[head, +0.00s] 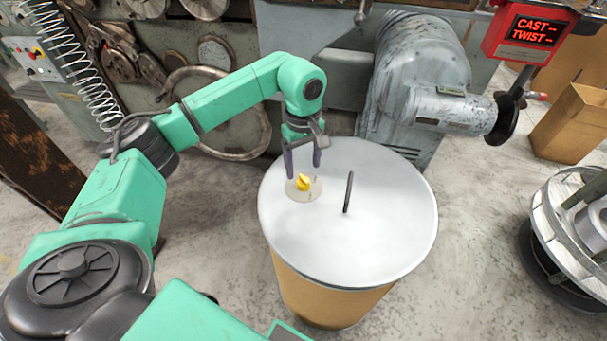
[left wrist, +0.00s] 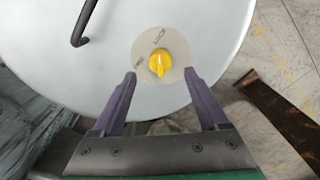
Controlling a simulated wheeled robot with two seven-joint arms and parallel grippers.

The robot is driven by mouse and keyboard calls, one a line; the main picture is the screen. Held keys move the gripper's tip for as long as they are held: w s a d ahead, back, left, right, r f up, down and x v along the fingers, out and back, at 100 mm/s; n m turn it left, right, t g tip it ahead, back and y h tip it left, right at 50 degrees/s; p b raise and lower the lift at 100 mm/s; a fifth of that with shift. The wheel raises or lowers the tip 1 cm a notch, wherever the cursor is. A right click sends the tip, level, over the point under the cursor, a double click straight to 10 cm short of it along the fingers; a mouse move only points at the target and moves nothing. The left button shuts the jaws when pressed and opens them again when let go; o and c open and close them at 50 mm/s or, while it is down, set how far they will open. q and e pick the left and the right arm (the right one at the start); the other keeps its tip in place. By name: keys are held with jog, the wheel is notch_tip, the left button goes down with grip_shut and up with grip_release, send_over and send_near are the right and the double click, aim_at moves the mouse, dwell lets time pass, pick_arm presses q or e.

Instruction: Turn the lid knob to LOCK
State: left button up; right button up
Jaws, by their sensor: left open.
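A yellow knob (head: 303,183) sits on a round beige label plate on the drum's white lid (head: 385,235). In the left wrist view the knob (left wrist: 160,64) shows past the fingertips, with small dark marks on the plate (left wrist: 146,50) too small to read surely. My left gripper (head: 303,172) is open above and just behind the knob; its two dark fingers (left wrist: 160,75) stand apart with nothing between them. A gap to the knob shows on both sides. My right gripper is not in view.
A grey motor housing (head: 420,80) is close behind the drum (head: 330,295). A wire spool (head: 575,235) stands at right.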

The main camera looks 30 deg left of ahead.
aim_at(303, 179)
pick_arm(q)
notch_tip(303, 179, up, 10)
jog(key=shift+f+p, duration=0.25)
jog(key=shift+p, duration=0.05)
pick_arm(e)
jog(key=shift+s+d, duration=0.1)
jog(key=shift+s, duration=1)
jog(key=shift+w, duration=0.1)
